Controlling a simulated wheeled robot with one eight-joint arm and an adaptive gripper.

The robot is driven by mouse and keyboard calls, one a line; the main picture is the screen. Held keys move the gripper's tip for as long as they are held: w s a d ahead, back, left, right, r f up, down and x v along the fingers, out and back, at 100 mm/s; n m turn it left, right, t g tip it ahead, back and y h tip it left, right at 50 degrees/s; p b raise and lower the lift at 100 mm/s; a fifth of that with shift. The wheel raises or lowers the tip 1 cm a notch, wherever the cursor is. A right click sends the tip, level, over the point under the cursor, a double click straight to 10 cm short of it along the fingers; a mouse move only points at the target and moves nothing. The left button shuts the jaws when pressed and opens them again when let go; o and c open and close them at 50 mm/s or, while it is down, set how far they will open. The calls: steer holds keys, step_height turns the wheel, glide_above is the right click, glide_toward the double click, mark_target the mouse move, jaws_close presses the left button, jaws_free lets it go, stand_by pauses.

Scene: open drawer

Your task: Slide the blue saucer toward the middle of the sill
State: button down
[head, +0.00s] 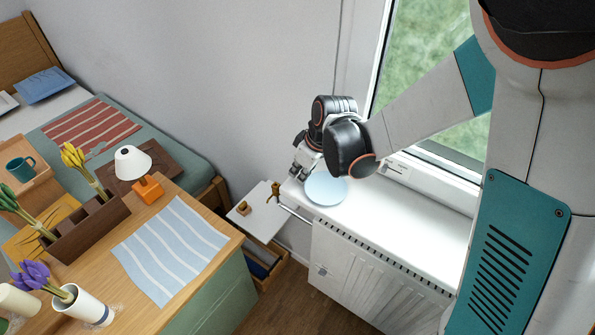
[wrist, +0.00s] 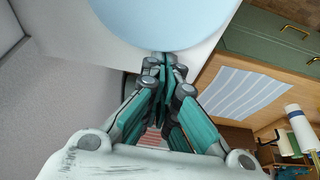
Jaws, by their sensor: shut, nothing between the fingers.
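The light blue saucer (head: 326,189) lies on the white sill (head: 415,222), near its left end, in the head view. In the wrist view the saucer (wrist: 165,18) fills the top middle, partly cut off by the frame edge. My gripper (head: 297,173) is at the left end of the sill, just left of the saucer. In the wrist view my gripper (wrist: 164,62) is shut with nothing in it, its fingertips at or very near the saucer's rim. I cannot tell whether they touch it.
The sill to the right of the saucer is clear. The window (head: 440,80) stands behind it and a radiator (head: 365,275) is below. A small white-topped nightstand (head: 258,222) with an open drawer (head: 270,272) is to the left. A wooden dresser (head: 215,255) stands in front.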

steer(key=s+d, duration=0.5)
steer(key=d, duration=0.1)
steer(key=s+d, duration=0.4)
steer(key=d, duration=0.2)
steer(key=s+d+b, duration=0.1)
steer(key=s+d, duration=0.4)
steer(key=d, duration=0.1)
steer(key=shift+s+d, duration=0.25)
steer(key=shift+s, duration=0.05)
